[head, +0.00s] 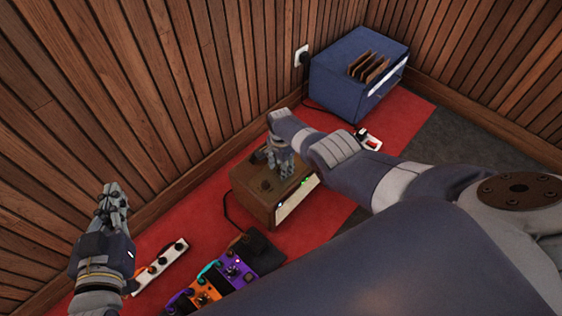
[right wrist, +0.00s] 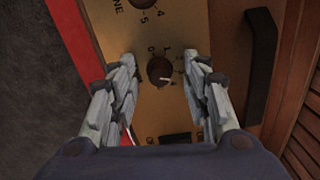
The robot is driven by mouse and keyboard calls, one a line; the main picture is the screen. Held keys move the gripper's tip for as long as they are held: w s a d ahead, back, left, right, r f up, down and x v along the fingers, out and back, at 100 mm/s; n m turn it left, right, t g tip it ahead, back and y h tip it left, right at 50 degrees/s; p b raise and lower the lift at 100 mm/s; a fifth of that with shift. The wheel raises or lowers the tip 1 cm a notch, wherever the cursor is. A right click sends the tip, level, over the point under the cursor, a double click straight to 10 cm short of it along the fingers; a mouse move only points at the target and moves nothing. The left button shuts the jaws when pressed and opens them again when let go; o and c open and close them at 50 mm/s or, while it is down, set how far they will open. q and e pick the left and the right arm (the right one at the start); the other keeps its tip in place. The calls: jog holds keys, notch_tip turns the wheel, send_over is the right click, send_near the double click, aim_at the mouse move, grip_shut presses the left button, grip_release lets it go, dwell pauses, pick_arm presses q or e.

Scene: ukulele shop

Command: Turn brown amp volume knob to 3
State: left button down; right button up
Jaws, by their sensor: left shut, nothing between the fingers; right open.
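The brown amp (head: 250,204) stands on the red carpet in the middle of the head view. My right gripper (head: 284,176) is over its top, pointing down. In the right wrist view, a dark round knob (right wrist: 160,71) sits on the amp's gold panel (right wrist: 158,121). Its white mark points to the right side of the picture; the exact number is too blurred to read. The right gripper (right wrist: 160,82) is open, its fingers on either side of the knob, with visible gaps. My left gripper (head: 114,190) is shut and empty, near the wall at left.
A second knob (right wrist: 177,4) is partly in view at the panel's upper edge. A dark handle (right wrist: 262,68) lies right of the panel. Pedals (head: 234,268) and a white power strip (head: 160,265) lie at front left. A blue box (head: 345,75) stands at the back.

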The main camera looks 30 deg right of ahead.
jog(key=shift+r, duration=0.1)
jog(key=shift+r, duration=0.4)
notch_tip(320, 180, up, 11)
dwell(0.4)
jog(key=shift+f, duration=0.15)
